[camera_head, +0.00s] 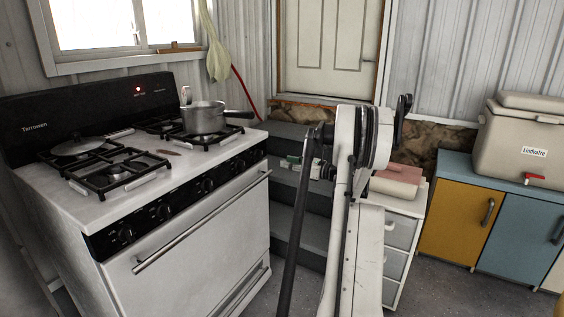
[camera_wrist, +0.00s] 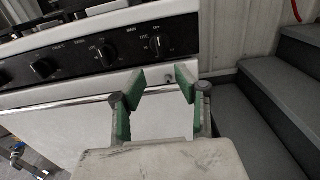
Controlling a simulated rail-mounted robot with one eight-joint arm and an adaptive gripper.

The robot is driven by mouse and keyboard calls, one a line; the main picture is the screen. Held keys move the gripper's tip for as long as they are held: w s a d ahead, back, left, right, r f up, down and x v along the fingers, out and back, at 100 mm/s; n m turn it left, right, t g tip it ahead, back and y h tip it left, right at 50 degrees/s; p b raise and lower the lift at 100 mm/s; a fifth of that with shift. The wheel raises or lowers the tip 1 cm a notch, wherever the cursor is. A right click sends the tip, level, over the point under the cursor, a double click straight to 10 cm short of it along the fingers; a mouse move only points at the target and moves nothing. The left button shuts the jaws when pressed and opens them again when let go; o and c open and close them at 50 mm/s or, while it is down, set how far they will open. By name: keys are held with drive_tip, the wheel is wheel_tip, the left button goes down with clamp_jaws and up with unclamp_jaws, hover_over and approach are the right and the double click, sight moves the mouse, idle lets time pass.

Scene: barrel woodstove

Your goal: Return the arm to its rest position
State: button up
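My gripper (camera_wrist: 158,86) shows in the wrist view with its two green-padded fingers apart and nothing between them. The stove's white front lies beyond the gap. In the head view my gripper (camera_head: 291,162) is partly hidden by my arm. It shows as small green pads to the left of the arm, in front of the grey steps and to the right of the stove. My arm stands upright in the middle of the head view and hides part of the steps and the drawer unit.
Grey steps (camera_head: 290,131) lead to a door. A white drawer unit (camera_head: 400,232), coloured cabinets (camera_head: 456,215) and a cooler (camera_head: 525,140) stand at right.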

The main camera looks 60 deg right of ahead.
idle(0.7)
